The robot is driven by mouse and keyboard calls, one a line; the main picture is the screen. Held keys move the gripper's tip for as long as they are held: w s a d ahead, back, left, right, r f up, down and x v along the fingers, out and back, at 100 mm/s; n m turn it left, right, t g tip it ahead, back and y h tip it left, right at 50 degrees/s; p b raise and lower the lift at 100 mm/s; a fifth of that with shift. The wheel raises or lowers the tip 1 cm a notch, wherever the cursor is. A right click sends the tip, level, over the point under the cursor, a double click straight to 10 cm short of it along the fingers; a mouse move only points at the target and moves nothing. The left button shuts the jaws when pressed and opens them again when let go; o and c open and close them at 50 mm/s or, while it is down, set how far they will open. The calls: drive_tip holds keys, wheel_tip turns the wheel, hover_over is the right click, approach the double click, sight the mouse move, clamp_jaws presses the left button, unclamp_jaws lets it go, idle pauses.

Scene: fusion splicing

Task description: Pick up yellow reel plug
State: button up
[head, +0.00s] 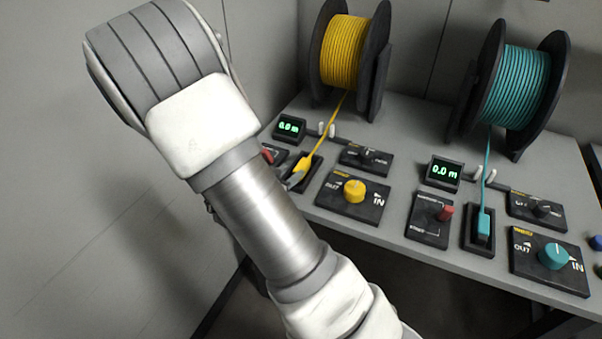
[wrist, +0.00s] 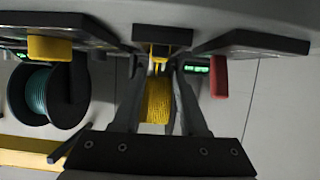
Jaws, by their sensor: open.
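The yellow reel plug (head: 305,165) sits in a dark holder on the table, and a yellow cable runs from it up to the yellow reel (head: 343,52). In the wrist view the plug (wrist: 158,51) is near the top centre, in line with the gap between my fingers. My gripper (wrist: 159,66) is open, with one finger on either side of that line. In the head view my arm hides most of the gripper; only a grey fingertip part shows beside the plug. I cannot tell whether the fingers touch it.
The yellow knob panel (head: 353,194) is right of the plug, and a display (head: 289,128) is behind it. A red lever (wrist: 218,76) is close to the gripper. The teal reel (head: 519,88), teal plug (head: 484,224) and teal knob (head: 553,256) stand further right.

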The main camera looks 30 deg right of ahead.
sight(300, 167)
drive_tip(key=b+x, duration=0.1)
drive_tip(key=x, duration=0.4)
drive_tip(key=shift+s+a+f+b, duration=0.1)
drive_tip(key=shift+s+f+b, duration=0.1)
drive_tip(key=shift+f+b, duration=0.15)
drive_tip(key=shift+w+d, duration=0.25)
drive_tip(key=shift+d, duration=0.05)
clamp_jaws()
